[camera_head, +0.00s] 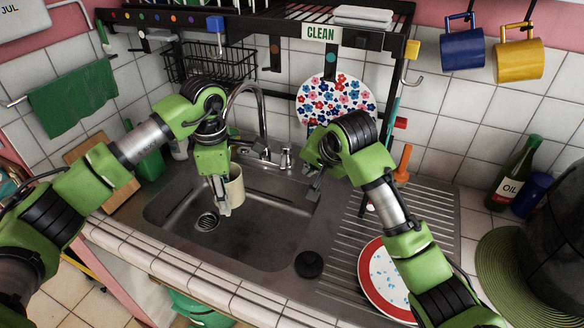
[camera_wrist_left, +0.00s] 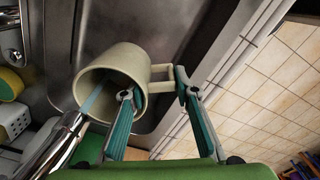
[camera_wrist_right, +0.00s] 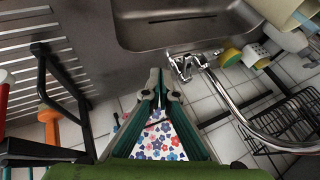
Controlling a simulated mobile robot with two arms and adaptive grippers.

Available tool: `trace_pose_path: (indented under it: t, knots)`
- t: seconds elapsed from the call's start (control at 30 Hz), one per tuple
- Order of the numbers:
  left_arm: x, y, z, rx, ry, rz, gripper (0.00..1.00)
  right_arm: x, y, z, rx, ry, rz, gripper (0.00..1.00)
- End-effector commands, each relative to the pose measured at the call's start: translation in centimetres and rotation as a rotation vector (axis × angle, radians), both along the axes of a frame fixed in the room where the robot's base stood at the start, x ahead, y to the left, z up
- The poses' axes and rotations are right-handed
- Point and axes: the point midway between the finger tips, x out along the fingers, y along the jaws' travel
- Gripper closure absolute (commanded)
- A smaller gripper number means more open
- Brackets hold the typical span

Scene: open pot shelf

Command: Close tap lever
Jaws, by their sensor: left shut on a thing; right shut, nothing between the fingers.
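The tap (camera_head: 262,118) is a tall curved chrome spout behind the sink, and it also shows in the right wrist view (camera_wrist_right: 235,112). Its small chrome lever (camera_head: 286,158) stands at its base; the lever also shows in the right wrist view (camera_wrist_right: 183,66). My left gripper (camera_head: 224,208) is shut on a cream mug (camera_head: 236,188) by its handle side, above the basin. In the left wrist view, a pale blue streak, apparently water, enters the mug (camera_wrist_left: 138,58). My right gripper (camera_head: 313,192) is shut and empty, right of the lever and apart from it.
The steel sink (camera_head: 265,250) has a ribbed drainboard with a red-rimmed plate (camera_head: 366,270). A flowered plate (camera_head: 335,98) stands behind my right arm. A black rack (camera_head: 150,17) hangs above. A dark round stopper (camera_head: 308,264) sits at the basin's front right edge.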

Motion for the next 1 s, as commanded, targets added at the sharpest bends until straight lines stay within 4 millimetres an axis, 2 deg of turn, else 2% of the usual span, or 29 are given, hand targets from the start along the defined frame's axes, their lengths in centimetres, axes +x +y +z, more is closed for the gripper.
trace_pose_path:
  t: [0.1, 0.23, 0.3, 0.5, 1.0]
  knots:
    - [0.0, 0.0, 0.1, -0.001, -0.001, 0.000, 1.00, 1.4, 0.6, -2.3, -0.003, 0.004, 0.000, 1.00]
    - [0.0, 0.0, 0.1, -0.001, -0.001, 0.000, 1.00, 2.8, 1.3, -4.1, -0.002, 0.001, 0.000, 1.00]
    - [0.0, 0.0, 0.1, -0.001, -0.001, 0.000, 1.00, 3.4, 2.6, -3.7, 0.000, -0.002, 0.003, 1.00]
    - [0.0, 0.0, 0.1, -0.001, -0.001, 0.000, 1.00, 4.3, 4.2, -3.8, -0.001, -0.002, 0.002, 1.00]
    - [0.0, 0.0, 0.1, -0.001, -0.002, 0.000, 1.00, 4.5, 4.9, -3.8, 0.000, -0.001, 0.002, 1.00]
